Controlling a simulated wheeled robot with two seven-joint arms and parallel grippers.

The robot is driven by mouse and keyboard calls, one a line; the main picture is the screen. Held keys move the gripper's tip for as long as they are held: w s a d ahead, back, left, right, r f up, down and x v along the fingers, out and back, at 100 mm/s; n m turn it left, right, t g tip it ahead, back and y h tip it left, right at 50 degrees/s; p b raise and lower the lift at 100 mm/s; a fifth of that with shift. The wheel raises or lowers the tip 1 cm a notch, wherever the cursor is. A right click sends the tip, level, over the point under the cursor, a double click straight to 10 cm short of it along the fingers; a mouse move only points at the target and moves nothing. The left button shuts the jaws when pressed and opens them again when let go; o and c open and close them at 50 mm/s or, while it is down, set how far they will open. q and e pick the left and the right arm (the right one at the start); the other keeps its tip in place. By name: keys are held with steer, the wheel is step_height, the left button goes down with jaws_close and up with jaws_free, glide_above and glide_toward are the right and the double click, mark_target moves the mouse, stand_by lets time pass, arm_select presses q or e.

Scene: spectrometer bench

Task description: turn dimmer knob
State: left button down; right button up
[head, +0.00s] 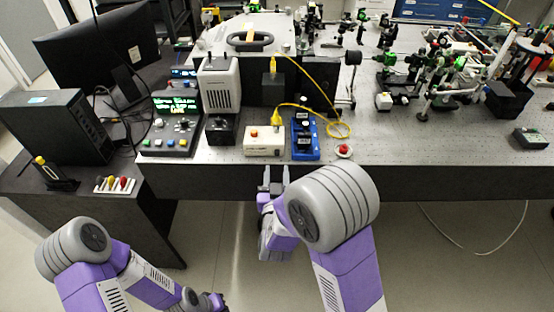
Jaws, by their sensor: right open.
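A small black box (220,131) with a round control on top stands near the front edge of the bench; I cannot tell for sure that this is the dimmer knob. To its right is a cream box (264,141) with a red button and a yellow cable plug. My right gripper (276,174) is open and empty, its two fingers apart, in front of the bench edge and below the cream box in the picture. It appears apart from both boxes. My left gripper (210,302) is low at the bottom edge, away from the bench; its fingers are too unclear to read.
A control panel with a green display (175,112) stands left of the black box. A blue mount (305,138) and a red push button (343,151) lie to the right. A yellow cable (338,128) loops behind. The bench front right is mostly clear.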

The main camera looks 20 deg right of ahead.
mark_target(277, 154)
steer(key=x, duration=0.6)
steer(key=shift+w+f+b, duration=0.1)
steer(key=shift+w+b, duration=0.05)
steer(key=shift+b, duration=0.15)
jaws_close()
